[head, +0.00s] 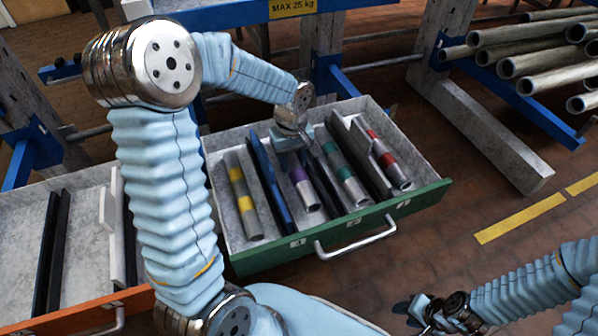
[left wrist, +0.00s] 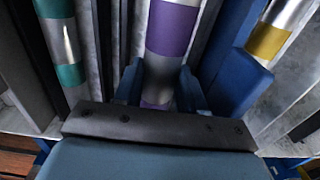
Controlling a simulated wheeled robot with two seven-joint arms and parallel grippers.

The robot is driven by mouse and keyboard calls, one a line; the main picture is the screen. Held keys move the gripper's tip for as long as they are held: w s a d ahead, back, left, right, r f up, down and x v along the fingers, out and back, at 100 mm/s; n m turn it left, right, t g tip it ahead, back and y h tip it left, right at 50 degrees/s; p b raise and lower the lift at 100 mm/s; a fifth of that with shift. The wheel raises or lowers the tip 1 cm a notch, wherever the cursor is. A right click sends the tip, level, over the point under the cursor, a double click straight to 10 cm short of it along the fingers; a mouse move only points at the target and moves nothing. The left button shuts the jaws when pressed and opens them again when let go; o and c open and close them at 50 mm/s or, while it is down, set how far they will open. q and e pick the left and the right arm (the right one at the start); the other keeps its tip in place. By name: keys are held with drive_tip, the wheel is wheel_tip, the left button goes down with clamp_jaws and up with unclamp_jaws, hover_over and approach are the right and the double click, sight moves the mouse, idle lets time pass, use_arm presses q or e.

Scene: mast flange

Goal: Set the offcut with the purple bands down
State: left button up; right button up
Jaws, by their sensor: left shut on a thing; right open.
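The offcut with the purple bands (head: 306,190) is a grey metal tube inside the green-fronted drawer (head: 345,238). It lies between a blue divider (head: 268,182) on its left and a dark divider on its right. My left gripper (head: 292,150) reaches down into the drawer and is shut on the far part of this offcut. In the left wrist view the offcut (left wrist: 173,30) runs between the two blue fingers (left wrist: 160,88). I cannot tell whether it touches the drawer floor. My right gripper (head: 412,308) is open and empty, low over the floor, outside the drawer.
A yellow-banded offcut (head: 240,195) lies in the left compartment; teal-banded (head: 343,170) and red-banded (head: 388,160) offcuts lie to the right. An orange-fronted drawer (head: 70,318) stands open at left. Several pipes (head: 530,60) rest on a blue rack. Floor at right is clear.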

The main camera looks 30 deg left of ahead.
sight(293, 171)
use_arm(q)
drive_tip(key=shift+f+b, duration=0.3)
drive_tip(key=shift+f, duration=2.05)
drive_tip(key=shift+f, duration=0.1)
drive_tip(key=o, duration=1.2)
drive_tip(key=shift+c, duration=0.2)
drive_tip(key=shift+r, duration=0.25)
wheel_tip(293, 171, up, 12)
drive_tip(key=shift+f+p, duration=0.1)
drive_tip(key=shift+p, duration=0.9)
